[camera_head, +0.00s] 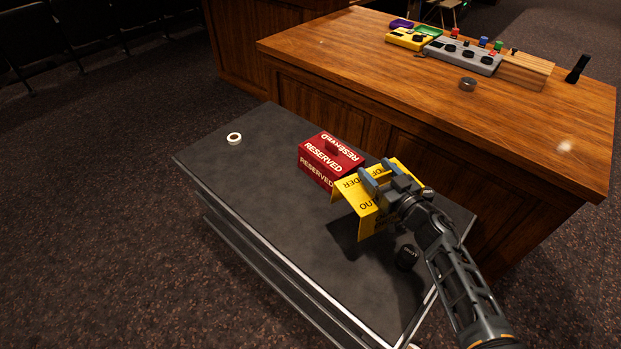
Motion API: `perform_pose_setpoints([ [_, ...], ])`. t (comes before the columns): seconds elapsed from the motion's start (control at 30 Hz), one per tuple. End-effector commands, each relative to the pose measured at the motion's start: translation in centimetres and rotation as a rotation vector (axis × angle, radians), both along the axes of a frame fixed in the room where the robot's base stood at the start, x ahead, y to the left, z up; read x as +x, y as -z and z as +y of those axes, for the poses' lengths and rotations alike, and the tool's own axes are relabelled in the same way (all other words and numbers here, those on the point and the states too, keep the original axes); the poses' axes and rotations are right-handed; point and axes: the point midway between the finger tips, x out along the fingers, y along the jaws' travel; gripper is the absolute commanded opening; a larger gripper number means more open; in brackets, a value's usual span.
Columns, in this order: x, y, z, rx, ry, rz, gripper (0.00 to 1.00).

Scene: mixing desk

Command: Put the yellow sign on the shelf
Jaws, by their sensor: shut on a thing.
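The yellow sign (364,206) is a folded, tent-like piece with black lettering, partly readable as "OUT OF ORDER". My gripper (378,181) is shut on its upper part and covers some of the lettering. The sign is tilted over the dark grey top of a low cart (268,205), and a shadow falls on the top below it. It is close beside the red RESERVED sign (317,170); I cannot tell whether they touch. Along the cart's near side a lower ledge (245,250) shows, which may be the shelf; its inside is hidden.
A white tape roll (234,138) lies at the cart's far left, and a small black object (406,258) stands near my arm. The cart top's left half is mostly free.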

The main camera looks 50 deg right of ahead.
Motion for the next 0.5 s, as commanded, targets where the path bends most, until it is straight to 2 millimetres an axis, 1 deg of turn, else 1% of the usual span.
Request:
perform_pose_setpoints([
  [0.03,-0.6,-0.6,-1.2,-0.001,0.017,-0.002,0.15],
  [0.1,-1.2,-0.8,-2.3,-0.001,0.030,-0.002,0.15],
  [0.2,-1.4,-0.6,-2.7,0.001,0.039,-0.003,0.15],
  [0.27,-0.9,-0.1,-2.5,0.002,0.040,-0.002,0.15],
  [0.33,0.0,0.7,-1.8,0.003,0.040,-0.002,0.15],
  [0.5,2.9,3.0,0.3,0.002,0.039,-0.003,0.15],
])
